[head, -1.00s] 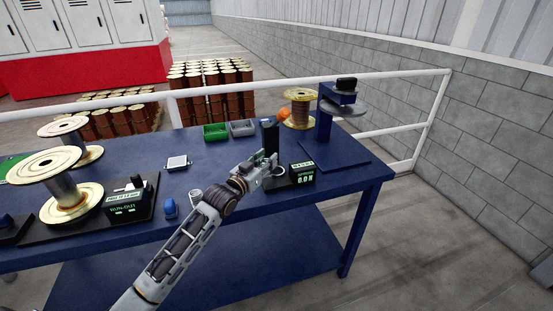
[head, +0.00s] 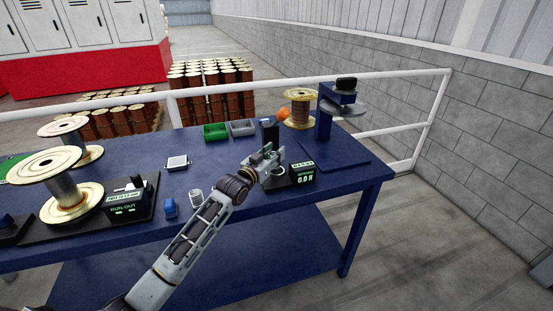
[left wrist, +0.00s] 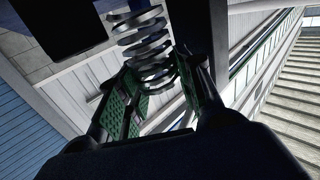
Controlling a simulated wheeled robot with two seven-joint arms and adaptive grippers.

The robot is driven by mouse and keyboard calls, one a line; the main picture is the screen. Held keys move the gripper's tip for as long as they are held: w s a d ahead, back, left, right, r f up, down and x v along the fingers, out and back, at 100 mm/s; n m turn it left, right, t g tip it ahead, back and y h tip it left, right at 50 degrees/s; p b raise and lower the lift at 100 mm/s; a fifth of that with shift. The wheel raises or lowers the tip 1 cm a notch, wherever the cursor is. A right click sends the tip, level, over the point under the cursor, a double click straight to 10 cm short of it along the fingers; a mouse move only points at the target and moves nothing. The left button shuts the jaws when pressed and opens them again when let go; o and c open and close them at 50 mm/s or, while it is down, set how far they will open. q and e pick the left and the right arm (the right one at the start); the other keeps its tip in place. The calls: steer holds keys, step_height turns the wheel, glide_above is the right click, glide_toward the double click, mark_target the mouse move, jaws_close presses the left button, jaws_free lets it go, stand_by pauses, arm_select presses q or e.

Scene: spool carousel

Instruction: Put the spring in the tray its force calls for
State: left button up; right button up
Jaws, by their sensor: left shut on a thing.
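The spring (left wrist: 148,45) is a bright metal coil between the green-padded fingers of my left gripper (left wrist: 150,95) in the left wrist view. In the head view my left gripper (head: 268,158) is shut on it, beside the force tester, in front of its dark post (head: 270,131). The spring is too small to make out clearly there. The tester's display (head: 304,177) reads 0.0 N. A green tray (head: 215,138) and a grey tray (head: 243,133) sit behind the gripper, to its left. My right gripper is not in view.
An orange knob (head: 283,114) tops the tester's lever. A wire spool (head: 298,108) and a blue stand (head: 325,120) are at the back right. A clear or metal cylinder (head: 196,198), a blue block (head: 170,208) and a run-out gauge (head: 125,208) are at left. The blue table (head: 235,222) is bare in front.

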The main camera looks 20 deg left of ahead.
arm_select(q)
steer(key=shift+w, duration=0.15)
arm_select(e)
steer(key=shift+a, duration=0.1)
arm_select(q)
steer(key=shift+x, duration=0.9)
step_height(320, 180, down, 2)
steer(key=shift+f+p, duration=0.2)
steer(key=shift+p, duration=0.25)
steer(key=shift+f, duration=0.35)
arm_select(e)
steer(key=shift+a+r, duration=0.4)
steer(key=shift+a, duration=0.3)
arm_select(q)
steer(key=shift+f, duration=0.2)
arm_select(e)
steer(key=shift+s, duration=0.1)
arm_select(q)
steer(key=o, duration=1.1)
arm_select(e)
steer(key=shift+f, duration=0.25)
